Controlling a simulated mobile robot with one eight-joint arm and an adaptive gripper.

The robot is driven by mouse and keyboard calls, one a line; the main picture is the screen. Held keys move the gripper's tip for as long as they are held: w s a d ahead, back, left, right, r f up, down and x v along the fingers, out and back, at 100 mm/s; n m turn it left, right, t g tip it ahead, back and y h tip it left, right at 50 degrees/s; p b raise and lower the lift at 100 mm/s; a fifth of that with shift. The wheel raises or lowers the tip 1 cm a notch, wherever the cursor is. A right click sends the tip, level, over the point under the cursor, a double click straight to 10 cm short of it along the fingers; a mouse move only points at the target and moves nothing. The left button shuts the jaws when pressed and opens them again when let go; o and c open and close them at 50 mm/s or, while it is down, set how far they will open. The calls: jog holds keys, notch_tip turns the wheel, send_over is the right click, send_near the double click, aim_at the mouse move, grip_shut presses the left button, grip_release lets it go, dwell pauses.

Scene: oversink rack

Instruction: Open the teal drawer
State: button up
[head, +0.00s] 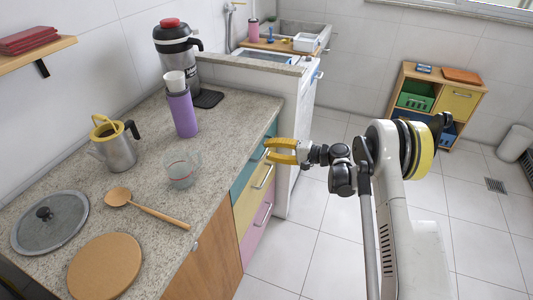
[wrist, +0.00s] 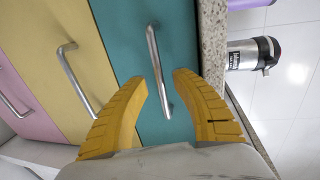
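The teal drawer (head: 247,164) is the top one of a stack in the counter front, and it looks shut. In the wrist view the teal drawer (wrist: 136,38) fills the middle, with a long metal handle (wrist: 157,70). My gripper (head: 270,151) has yellow fingers and is at the drawer front in the head view. In the wrist view my gripper (wrist: 160,75) is open, its fingertips on either side of the handle's lower part. I cannot tell whether the fingers touch the handle; a visible gap shows on each side.
A yellow drawer (wrist: 50,50) and a pink drawer (wrist: 20,80) lie below the teal one. The granite counter (head: 225,130) above holds a purple bottle (head: 182,114), a glass bowl (head: 180,170) and a kettle (head: 116,150). Tiled floor (head: 325,235) is clear before the drawers.

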jog(key=shift+w+a+f, duration=0.1)
jog(key=shift+w+a, duration=0.15)
jog(key=shift+a, duration=0.4)
grip_shut()
jog(key=shift+d, duration=0.1)
